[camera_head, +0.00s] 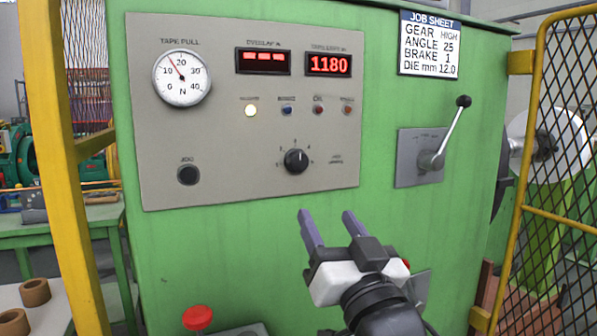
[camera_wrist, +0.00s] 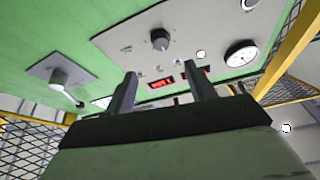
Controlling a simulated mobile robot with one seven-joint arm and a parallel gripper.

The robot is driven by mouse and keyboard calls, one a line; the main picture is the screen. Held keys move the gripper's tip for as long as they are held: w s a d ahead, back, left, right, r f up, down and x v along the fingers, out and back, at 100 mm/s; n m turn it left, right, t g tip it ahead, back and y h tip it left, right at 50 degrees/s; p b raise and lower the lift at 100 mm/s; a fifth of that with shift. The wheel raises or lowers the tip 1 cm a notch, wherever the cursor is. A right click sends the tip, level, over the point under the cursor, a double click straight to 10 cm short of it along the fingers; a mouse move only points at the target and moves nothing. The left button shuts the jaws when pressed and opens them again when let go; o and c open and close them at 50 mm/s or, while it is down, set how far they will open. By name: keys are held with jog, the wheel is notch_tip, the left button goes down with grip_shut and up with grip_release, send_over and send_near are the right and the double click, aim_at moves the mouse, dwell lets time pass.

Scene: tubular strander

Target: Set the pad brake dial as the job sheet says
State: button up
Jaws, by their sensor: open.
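The job sheet (camera_head: 429,46) at the upper right reads gear HIGH, angle 25, brake 1, die mm 12.0. A black dial knob (camera_head: 296,160) with small marks around it sits low on the grey panel; I take it for the brake dial. Its white mark seems to point roughly upward, but the number is too small to read. The knob also shows in the wrist view (camera_wrist: 160,40), beyond my fingertips. My gripper (camera_head: 326,216) is open and empty, its fingers pointing up, below the knob in the head view and apart from it.
The grey panel (camera_head: 230,185) carries a tape pull gauge (camera_head: 182,77), two red displays, several lamps and a black jog button (camera_head: 188,175). A lever (camera_head: 445,135) sticks out at right. Yellow guard frames (camera_head: 60,130) stand at both sides. A red button (camera_head: 198,317) is low in front.

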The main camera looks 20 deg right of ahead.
aim_at(300, 166)
jog(key=p+x, duration=1)
jog(key=x, duration=0.3)
jog(key=shift+w+r, duration=0.15)
jog(key=shift+w, duration=0.1)
jog(key=shift+c, duration=0.3)
jog(key=c, duration=0.9)
